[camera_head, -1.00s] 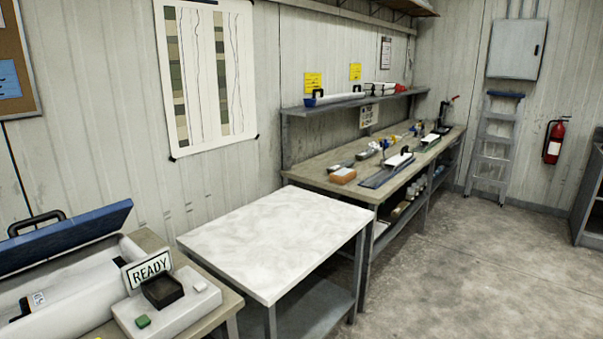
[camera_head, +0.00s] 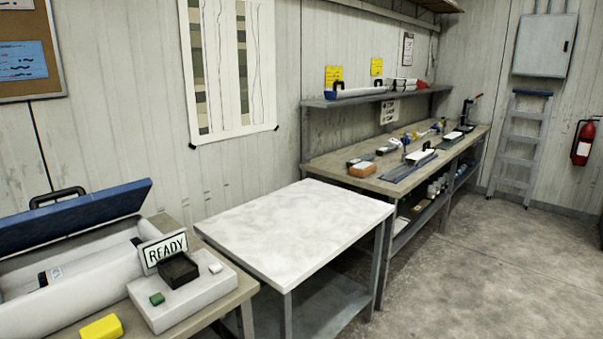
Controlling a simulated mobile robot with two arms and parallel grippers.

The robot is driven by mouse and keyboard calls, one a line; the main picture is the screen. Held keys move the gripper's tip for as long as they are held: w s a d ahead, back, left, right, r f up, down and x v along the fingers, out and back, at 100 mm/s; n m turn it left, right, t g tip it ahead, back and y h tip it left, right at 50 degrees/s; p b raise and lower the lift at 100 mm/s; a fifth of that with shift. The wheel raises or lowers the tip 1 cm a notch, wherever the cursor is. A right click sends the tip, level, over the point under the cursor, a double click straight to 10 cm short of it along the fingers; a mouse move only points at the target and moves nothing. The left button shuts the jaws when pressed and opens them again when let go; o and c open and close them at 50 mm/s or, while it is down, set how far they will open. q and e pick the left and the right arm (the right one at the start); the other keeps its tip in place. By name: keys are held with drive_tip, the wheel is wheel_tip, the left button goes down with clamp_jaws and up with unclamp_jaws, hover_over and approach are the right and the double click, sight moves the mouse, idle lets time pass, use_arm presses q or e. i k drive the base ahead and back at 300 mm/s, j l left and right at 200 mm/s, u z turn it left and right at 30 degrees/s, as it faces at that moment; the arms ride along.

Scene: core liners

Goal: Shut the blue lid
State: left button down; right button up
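The blue lid (camera_head: 75,222) is at the left of the head view, raised and tilted open on the back of a long white case (camera_head: 75,290). A black handle (camera_head: 57,197) sits on its upper edge. The case's open inside shows below the lid, with a dark band and a small label in it. The left part of the lid and case is cut off by the picture edge. Neither of my grippers is in view.
A white control box (camera_head: 182,295) with a READY sign (camera_head: 165,248), a green button and a black tray stands right of the case. A yellow block (camera_head: 102,328) lies in front. A pale-topped table (camera_head: 295,225) and a long workbench (camera_head: 395,165) line the wall; the floor at right is clear.

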sight(39, 225)
drive_tip(key=i+j+z, duration=0.2)
drive_tip(key=j, duration=0.65)
drive_tip(key=j+z, duration=0.15)
drive_tip(key=j, duration=0.65)
drive_tip(key=k, duration=0.05)
